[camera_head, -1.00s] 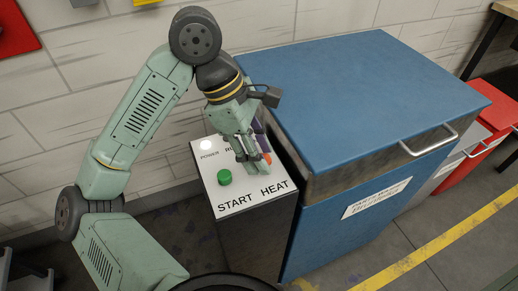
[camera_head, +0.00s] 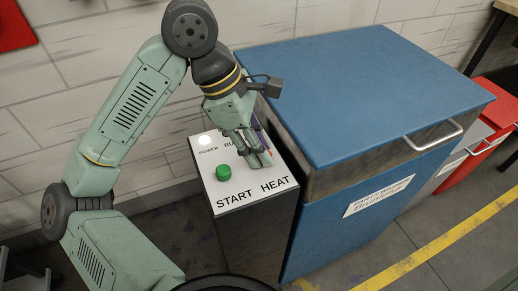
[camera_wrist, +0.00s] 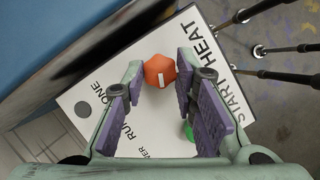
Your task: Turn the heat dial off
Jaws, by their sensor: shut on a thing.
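The heat dial is an orange knob (camera_wrist: 159,68) with a short white mark, on the white top of a control box, beside the word HEAT. My gripper (camera_wrist: 158,84) is over the panel with its purple-padded fingers on either side of the dial and is shut on it. In the head view my gripper (camera_head: 261,162) points down at the panel's right side, and its fingers hide the dial there.
A green START button (camera_head: 223,173) stands left of the gripper on the panel (camera_head: 225,199). A white POWER light (camera_head: 204,140) is near the back. A large blue bin (camera_head: 370,95) stands close on the right. A red bin (camera_head: 470,160) is farther right.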

